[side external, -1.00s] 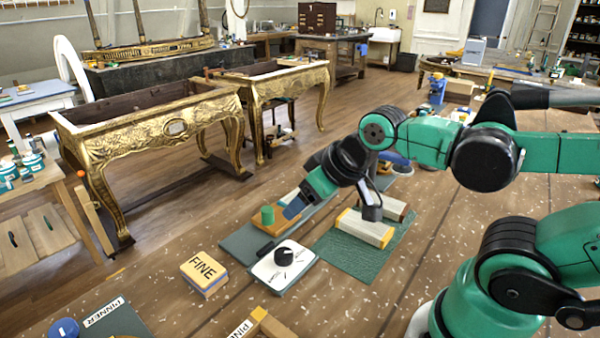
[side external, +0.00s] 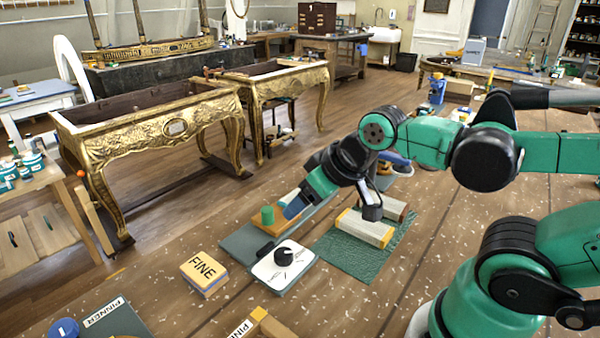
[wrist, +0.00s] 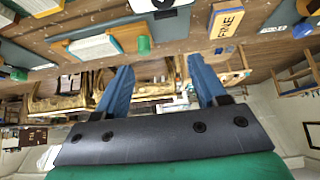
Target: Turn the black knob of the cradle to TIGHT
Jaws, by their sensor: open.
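The black knob (side external: 284,256) stands on a white plate (side external: 300,270) with dark markings, set on a grey-green base. I cannot read the markings or tell where the knob points. In the wrist view the knob (wrist: 163,3) is cut by the top edge, on the white plate (wrist: 142,5). My gripper (side external: 293,210) is above and behind the knob, clear of it, beside the green cylinder. In the wrist view my gripper (wrist: 160,62) has its two blue fingers wide apart, with nothing between them.
A green cylinder (side external: 267,215) stands on an orange block behind the plate. A green mat (side external: 345,261) with a cream block (side external: 366,228) lies to the right. A yellow block marked FINE (side external: 204,270) sits to the left. Gilt console frames (side external: 150,135) stand beyond the bench.

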